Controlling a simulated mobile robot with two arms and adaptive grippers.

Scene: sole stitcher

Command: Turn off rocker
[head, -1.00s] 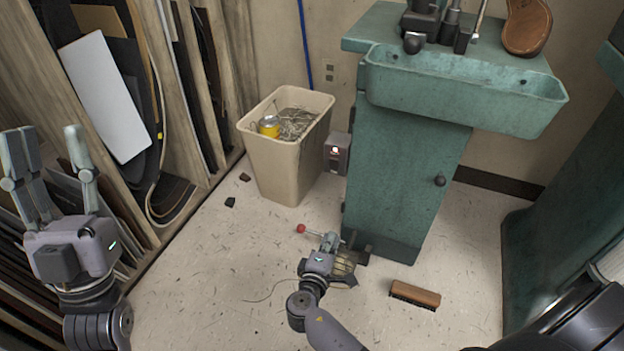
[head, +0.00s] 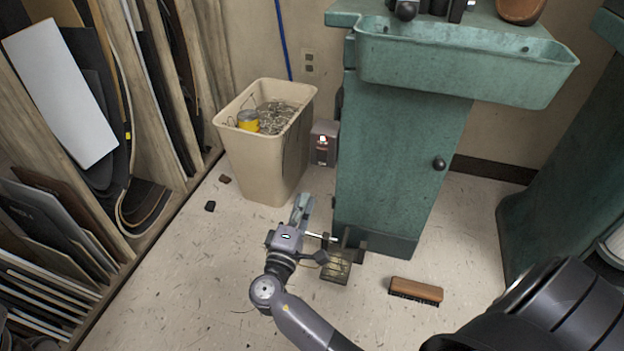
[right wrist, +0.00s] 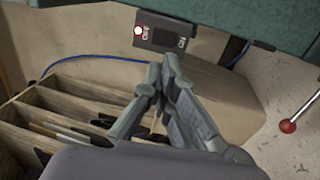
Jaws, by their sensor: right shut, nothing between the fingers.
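The grey switch box (head: 324,143) with the rocker sits on the left side of the green cabinet, beside the bin. A small red-and-white lit spot shows on its front. In the right wrist view the box (right wrist: 172,33) is near the top, with the lit spot at its left end and dark panels beside it. My right gripper (head: 304,202) is shut and empty, below the box and apart from it, fingers pointing up. In the right wrist view the fingertips (right wrist: 164,68) are just below the box. Whether the rocker is pressed is too small to tell. My left gripper is out of view.
The green cabinet (head: 400,160) is right of the gripper. A beige bin (head: 262,165) with wire scraps stands left of the box. A pedal (head: 337,266) and a brush (head: 416,291) are on the floor. A red-knobbed lever (right wrist: 288,126) shows in the right wrist view.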

